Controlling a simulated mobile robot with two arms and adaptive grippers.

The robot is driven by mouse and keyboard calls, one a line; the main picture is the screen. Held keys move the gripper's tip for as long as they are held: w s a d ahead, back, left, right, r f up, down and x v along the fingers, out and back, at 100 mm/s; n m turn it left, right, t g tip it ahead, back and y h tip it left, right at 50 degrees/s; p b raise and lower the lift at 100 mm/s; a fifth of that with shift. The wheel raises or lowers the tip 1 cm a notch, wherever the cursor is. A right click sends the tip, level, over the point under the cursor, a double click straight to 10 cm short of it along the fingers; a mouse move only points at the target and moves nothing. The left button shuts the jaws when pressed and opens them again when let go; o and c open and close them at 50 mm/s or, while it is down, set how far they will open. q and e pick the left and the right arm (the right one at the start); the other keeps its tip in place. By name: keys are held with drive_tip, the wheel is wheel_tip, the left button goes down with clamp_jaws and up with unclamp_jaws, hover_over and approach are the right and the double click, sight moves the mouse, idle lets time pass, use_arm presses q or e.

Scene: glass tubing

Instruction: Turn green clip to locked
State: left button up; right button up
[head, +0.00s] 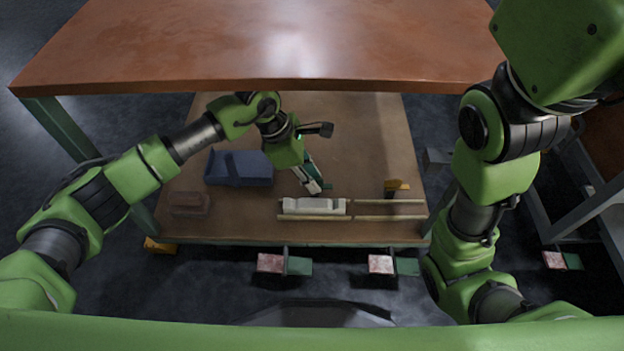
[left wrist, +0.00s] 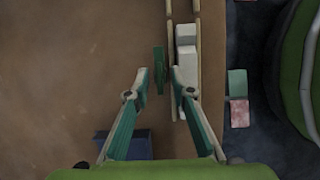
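The green clip (head: 327,186) is a small dark green piece on the brown shelf, beside the white block (head: 322,203) and the pale rails (head: 390,218). In the left wrist view the clip (left wrist: 158,70) is a narrow upright strip. My left gripper (head: 313,188) reaches down to the shelf. In the left wrist view its open fingers (left wrist: 160,82) lie to either side of the clip, with gaps visible. The right fingertip is near the rail and white blocks (left wrist: 186,65). Whether the fingers are at the clip's height is unclear. My right gripper is out of view.
A blue bin (head: 240,168) sits left on the shelf near a brownish box (head: 190,205). A yellow and black item (head: 397,187) is on the right. The tabletop (head: 270,40) overhangs the shelf. Pink and green squares (head: 285,264) show beyond the shelf's front edge.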

use_arm(q)
clamp_jaws()
